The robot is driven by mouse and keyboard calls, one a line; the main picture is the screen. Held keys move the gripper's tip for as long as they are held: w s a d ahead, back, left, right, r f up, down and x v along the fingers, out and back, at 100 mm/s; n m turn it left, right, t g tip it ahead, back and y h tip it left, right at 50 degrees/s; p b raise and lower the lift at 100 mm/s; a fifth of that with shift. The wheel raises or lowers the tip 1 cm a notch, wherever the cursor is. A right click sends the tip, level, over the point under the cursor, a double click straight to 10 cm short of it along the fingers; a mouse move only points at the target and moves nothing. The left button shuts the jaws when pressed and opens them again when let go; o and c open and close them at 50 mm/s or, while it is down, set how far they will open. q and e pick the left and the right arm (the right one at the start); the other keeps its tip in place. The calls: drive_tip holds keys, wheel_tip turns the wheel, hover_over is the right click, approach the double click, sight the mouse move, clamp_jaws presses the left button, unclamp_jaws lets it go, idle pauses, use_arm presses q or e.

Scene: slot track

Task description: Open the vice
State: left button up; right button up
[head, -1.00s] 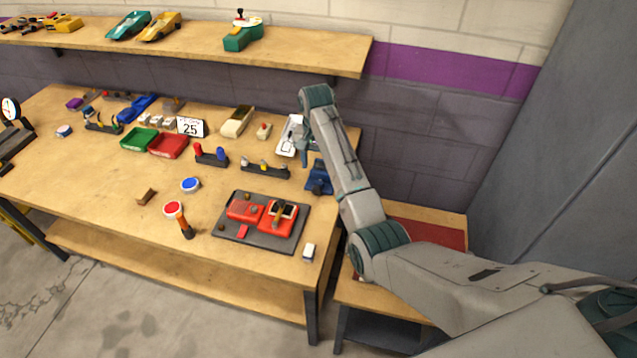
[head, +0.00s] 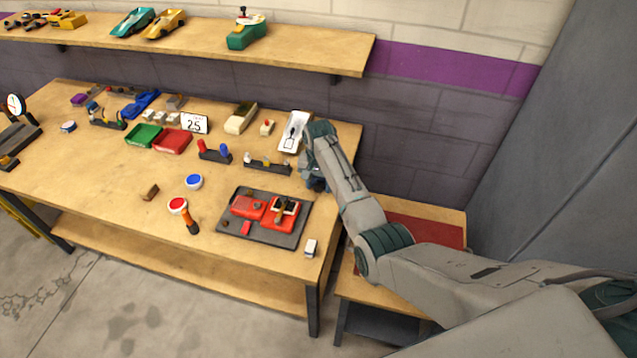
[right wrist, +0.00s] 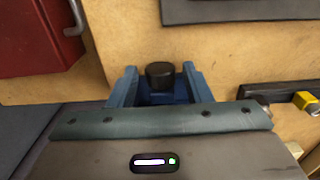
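The blue vice (head: 316,185) stands at the right end of the workbench, mostly hidden under my right gripper in the head view. In the right wrist view, a round black knob (right wrist: 160,75) stands up from a blue body (right wrist: 162,98) that looks like the vice. My right gripper (right wrist: 161,77) points down over it. Two blue prongs that look like its fingers stand on either side of the knob, with a small gap each side, so it appears open. The vice's jaws cannot be made out. My left gripper is not in view.
A rack (head: 268,164) and a white board (head: 293,126) are close by. A side table with a red top (head: 433,229) adjoins at right.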

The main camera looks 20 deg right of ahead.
drive_tip(key=c, duration=0.8)
drive_tip(key=shift+o, duration=0.2)
drive_tip(key=shift+a, duration=0.1)
drive_tip(key=shift+w+a+g+h+b, duration=0.15)
drive_tip(key=shift+g+h+b, duration=0.4)
drive_tip(key=shift+h, duration=0.25)
drive_tip(key=shift+f+g+h, duration=0.1)
drive_tip(key=shift+g+h, duration=0.15)
drive_tip(key=shift+h, duration=0.15)
drive_tip(key=g+h+b, duration=0.1)
drive_tip(key=b, duration=0.1)
drive_tip(key=h+b, duration=0.1)
drive_tip(key=b, duration=0.2)
drive_tip(key=shift+w+a+f+g+h+b, duration=0.2)
drive_tip(key=shift+g+h+b, duration=0.1)
drive_tip(key=shift+g, duration=0.1)
drive_tip(key=shift+r+g+h+b, duration=0.2)
drive_tip(key=shift+g+h+b, duration=0.15)
drive_tip(key=shift+b, duration=0.6)
drive_tip(key=o, duration=1)
drive_tip(key=shift+c, duration=0.2)
